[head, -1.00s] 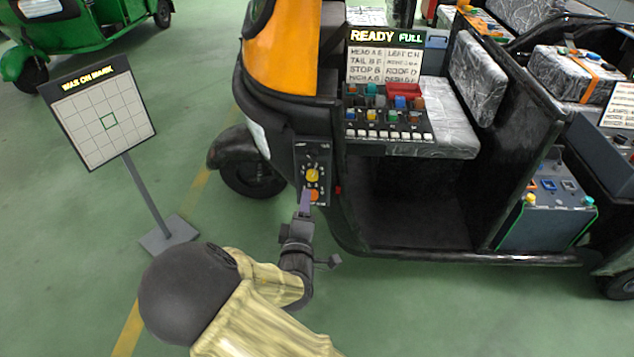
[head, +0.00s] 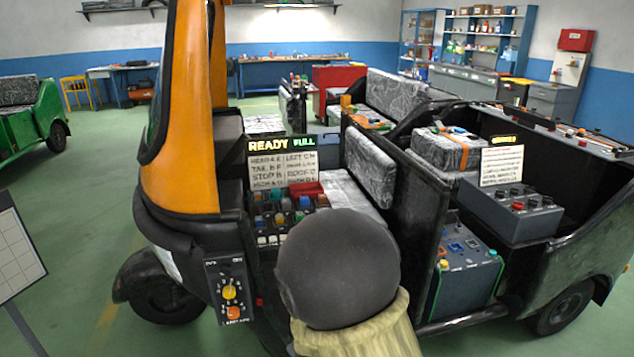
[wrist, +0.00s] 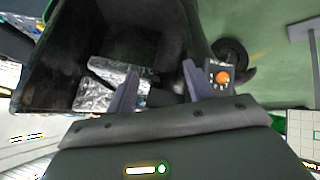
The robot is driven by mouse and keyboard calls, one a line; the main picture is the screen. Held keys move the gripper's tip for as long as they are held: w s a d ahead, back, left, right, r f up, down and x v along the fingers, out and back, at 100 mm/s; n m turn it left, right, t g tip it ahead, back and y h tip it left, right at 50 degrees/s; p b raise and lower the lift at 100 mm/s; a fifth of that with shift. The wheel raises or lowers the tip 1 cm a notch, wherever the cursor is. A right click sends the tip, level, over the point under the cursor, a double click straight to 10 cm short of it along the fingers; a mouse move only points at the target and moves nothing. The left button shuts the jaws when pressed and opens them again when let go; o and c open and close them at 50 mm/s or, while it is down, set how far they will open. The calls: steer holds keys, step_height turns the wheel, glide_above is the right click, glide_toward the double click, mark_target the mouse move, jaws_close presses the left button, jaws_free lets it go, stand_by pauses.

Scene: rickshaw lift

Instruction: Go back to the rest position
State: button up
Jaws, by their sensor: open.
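My gripper (wrist: 158,85) shows in the wrist view with its two purple-grey fingers apart and nothing between them. In the head view my arm's dark round joint and tan sleeve stand in front of the rickshaw, and the gripper itself is hidden behind them. The rickshaw (head: 178,120) has an orange front and a black body. Its small dark panel (head: 229,289) carries a yellow knob (head: 229,292) and an orange button (head: 233,313). The orange button also shows in the wrist view (wrist: 222,77), to the right of the right finger and apart from it.
A READY FULL board (head: 281,163) stands above a panel of coloured buttons (head: 283,212). A grey control box (head: 513,212) sits at the right. A white grid board (head: 14,250) stands at the left edge. The green floor (head: 75,220) at left is clear.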

steer(key=s+d+r+m+g, duration=0.3)
steer(key=s+d+r+m, duration=0.1)
steer(key=s+d, duration=0.35)
steer(key=s+d+r+m+g, duration=0.3)
steer(key=s+d, duration=0.4)
steer(key=d, duration=0.2)
step_height(320, 180, up, 15)
steer(key=p, duration=1.5)
steer(key=shift+w+a, duration=0.3)
steer(key=shift+a, duration=0.05)
steer(key=shift+f, duration=0.1)
